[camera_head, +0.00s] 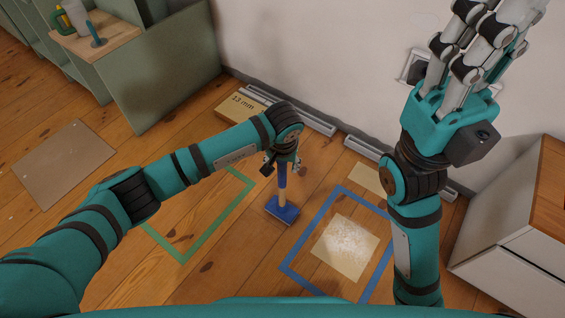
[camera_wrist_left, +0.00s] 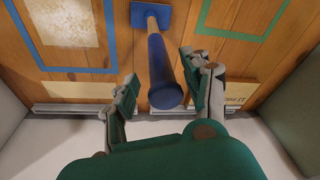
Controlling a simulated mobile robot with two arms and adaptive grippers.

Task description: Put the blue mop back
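The blue mop (camera_head: 282,209) stands roughly upright on the wooden floor, between a green taped outline and a blue one. It has a flat blue head and a handle of bare wood and blue. In the left wrist view its blue handle (camera_wrist_left: 163,80) points toward the camera. My left gripper (camera_head: 282,163) is at the upper handle. In the left wrist view its fingers (camera_wrist_left: 160,88) are open on either side of the handle, with small gaps showing. My right gripper (camera_head: 485,40) is raised at the upper right, empty, its fingers extended.
The green outline (camera_head: 183,261) is left of the mop, and the blue outline (camera_head: 298,277), around a dusty cardboard sheet (camera_head: 345,248), is right. A green cabinet (camera_head: 165,80) stands upper left, a white cabinet (camera_head: 510,265) right. A cardboard piece (camera_head: 240,105) lies by the wall.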

